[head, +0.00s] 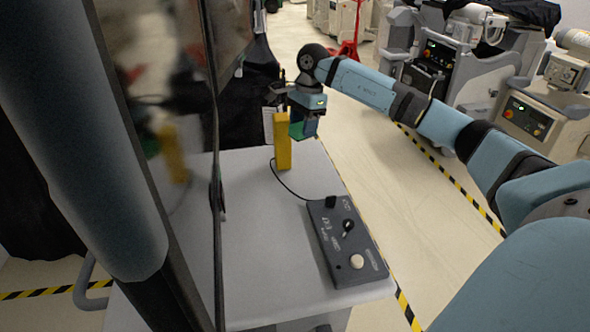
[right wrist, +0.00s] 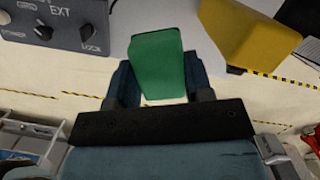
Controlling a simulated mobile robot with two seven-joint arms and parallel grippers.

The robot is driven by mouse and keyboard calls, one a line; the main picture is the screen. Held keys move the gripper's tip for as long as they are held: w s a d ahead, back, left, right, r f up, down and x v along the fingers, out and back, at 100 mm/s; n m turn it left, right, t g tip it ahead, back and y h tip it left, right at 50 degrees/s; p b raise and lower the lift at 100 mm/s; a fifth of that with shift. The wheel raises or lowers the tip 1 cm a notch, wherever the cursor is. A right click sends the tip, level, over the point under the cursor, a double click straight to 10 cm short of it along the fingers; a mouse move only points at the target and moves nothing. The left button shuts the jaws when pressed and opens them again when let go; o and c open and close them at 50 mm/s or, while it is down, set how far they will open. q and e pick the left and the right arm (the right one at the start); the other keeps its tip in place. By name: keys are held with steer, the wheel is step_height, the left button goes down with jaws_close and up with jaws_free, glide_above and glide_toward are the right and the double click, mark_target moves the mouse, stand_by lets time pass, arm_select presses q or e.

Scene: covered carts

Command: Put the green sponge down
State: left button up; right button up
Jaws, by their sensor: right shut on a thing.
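The green sponge (right wrist: 157,62) is between the two fingers of my right gripper (right wrist: 160,80), which is shut on it. In the head view the sponge (head: 296,131) shows small and partly covered by the right gripper (head: 304,122), just right of the upright yellow block (head: 283,142). The gripper holds it at the far right edge of the grey cart top (head: 250,230), apparently above the surface. In the wrist view the yellow block (right wrist: 240,35) is to the right of the sponge, with a gap between them. My left gripper is not in view.
A dark control box (head: 345,240) with knobs lies on the near right of the cart, with a black cable running back toward the yellow block. A dark glossy panel (head: 185,130) stands along the left. The cart top between panel and box is clear.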

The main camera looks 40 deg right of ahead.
glide_above(300, 182)
steer(key=f, duration=0.7)
steer(key=f+p, duration=0.1)
steer(key=f, duration=0.3)
steer(key=shift+d+f, duration=0.2)
steer(key=shift+d, duration=0.15)
steer(key=shift+f, duration=2.05)
steer(key=shift+f, duration=0.15)
steer(key=o, duration=0.9)
steer(key=shift+r, duration=0.2)
steer(key=r, duration=0.4)
steer(key=d+r+b, duration=0.1)
steer(key=r, duration=0.3)
steer(key=d+r, duration=0.1)
steer(key=r, duration=0.3)
steer(key=shift+s, duration=0.1)
